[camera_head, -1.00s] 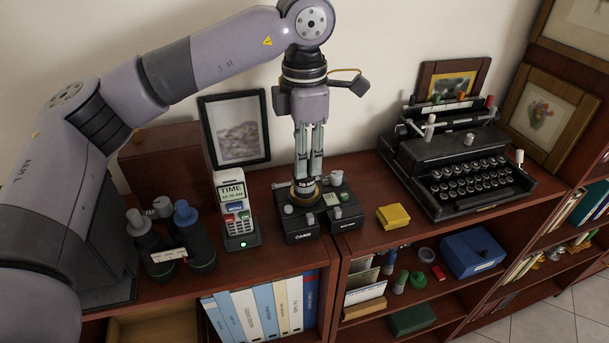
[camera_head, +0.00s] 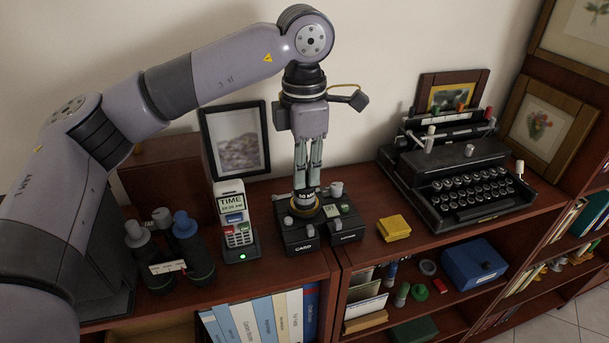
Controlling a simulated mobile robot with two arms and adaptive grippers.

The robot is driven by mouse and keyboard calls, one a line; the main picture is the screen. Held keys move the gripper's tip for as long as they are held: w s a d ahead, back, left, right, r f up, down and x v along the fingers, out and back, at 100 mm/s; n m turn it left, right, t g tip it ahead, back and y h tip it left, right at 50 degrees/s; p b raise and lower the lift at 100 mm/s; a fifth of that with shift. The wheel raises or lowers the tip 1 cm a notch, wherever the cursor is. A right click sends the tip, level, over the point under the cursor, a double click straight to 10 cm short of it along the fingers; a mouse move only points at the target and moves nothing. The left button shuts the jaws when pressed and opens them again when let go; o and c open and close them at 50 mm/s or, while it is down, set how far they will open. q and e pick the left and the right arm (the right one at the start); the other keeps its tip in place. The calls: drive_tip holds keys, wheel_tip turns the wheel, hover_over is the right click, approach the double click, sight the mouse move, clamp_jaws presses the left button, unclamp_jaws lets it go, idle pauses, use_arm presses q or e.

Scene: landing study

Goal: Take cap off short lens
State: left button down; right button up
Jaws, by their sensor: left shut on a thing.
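The short lens (camera_head: 304,208) is a small round piece with a gold-coloured ring, on the left part of a black camera-like box (camera_head: 300,240) on the shelf top. A dark band with a white label, seemingly "50 MM", shows at its upper end, just under my fingers. My left gripper (camera_head: 307,187) points straight down and is shut on the lens's top end, where the cap is. The fingers hide most of the cap, and I cannot tell whether it is still seated on the lens. My right gripper is not in view.
A yellow block (camera_head: 394,228) and a black typewriter (camera_head: 455,180) are to the right. A framed picture (camera_head: 236,140) leans behind. Some shelf top around the yellow block is clear.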

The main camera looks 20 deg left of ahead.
use_arm(q)
drive_tip(key=shift+r, duration=0.1)
idle(0.4)
drive_tip(key=shift+r+p, duration=0.85)
drive_tip(key=shift+r, duration=0.3)
drive_tip(key=shift+r+p, duration=0.6)
drive_tip(key=shift+r, duration=0.35)
